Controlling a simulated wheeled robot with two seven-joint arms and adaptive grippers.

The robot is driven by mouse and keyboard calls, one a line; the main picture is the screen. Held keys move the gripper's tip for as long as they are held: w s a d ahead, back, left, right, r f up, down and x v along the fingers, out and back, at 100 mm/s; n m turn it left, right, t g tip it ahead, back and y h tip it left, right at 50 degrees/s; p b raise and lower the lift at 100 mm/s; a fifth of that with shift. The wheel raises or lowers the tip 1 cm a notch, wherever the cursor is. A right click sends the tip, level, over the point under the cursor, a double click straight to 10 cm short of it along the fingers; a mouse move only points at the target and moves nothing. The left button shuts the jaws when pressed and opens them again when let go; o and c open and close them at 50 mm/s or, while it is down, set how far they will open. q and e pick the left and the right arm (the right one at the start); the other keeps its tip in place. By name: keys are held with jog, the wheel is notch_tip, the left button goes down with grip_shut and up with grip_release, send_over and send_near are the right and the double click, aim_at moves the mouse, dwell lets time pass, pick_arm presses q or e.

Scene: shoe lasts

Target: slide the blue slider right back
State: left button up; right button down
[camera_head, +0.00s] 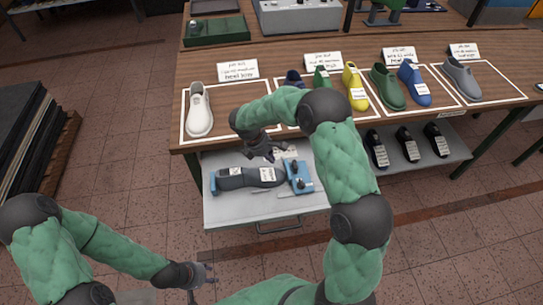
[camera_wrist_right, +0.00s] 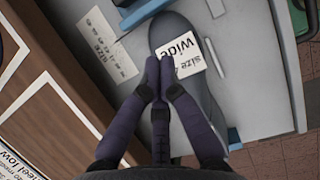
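The blue slider (camera_head: 299,177) is a blue block with dark knobs at the right side of a light grey drawer tray (camera_head: 235,215). A dark grey shoe last (camera_head: 235,181) lies left of it, with white labels on top. A smaller blue block (camera_head: 213,183) is at the last's left end. My right gripper (camera_head: 264,153) hangs above the last, left of the slider. In the right wrist view its fingertips (camera_wrist_right: 159,66) are together, with nothing seen between them, over the last (camera_wrist_right: 178,32) and its "wide" label. My left gripper (camera_head: 205,274) is low at the front, its fingers apart and empty.
The wooden table (camera_head: 225,95) behind the drawer holds several coloured shoes and label cards. Black lasts (camera_head: 408,147) stand on a grey shelf at the right. The drawer's front handle (camera_head: 280,228) sticks out over free floor. My right arm hides part of the table.

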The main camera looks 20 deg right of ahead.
aim_at(287, 170)
jog(key=b+x, duration=0.1)
jog(key=x, duration=0.6)
jog(key=d, duration=0.2)
jog(key=d+b, duration=0.1)
jog(key=shift+s+f, duration=0.25)
jog(key=shift+f, duration=0.1)
jog(key=shift+s+d, duration=0.15)
jog(key=shift+d, duration=0.35)
jog(key=shift+r, duration=0.1)
jog(key=shift+d, duration=0.1)
jog(key=d, duration=0.2)
jog(key=s+d, duration=0.1)
jog(key=d, duration=0.2)
jog(key=s+d, duration=0.1)
jog(key=d, duration=0.2)
jog(key=shift+d+p, duration=0.1)
jog(key=shift+p, duration=0.3)
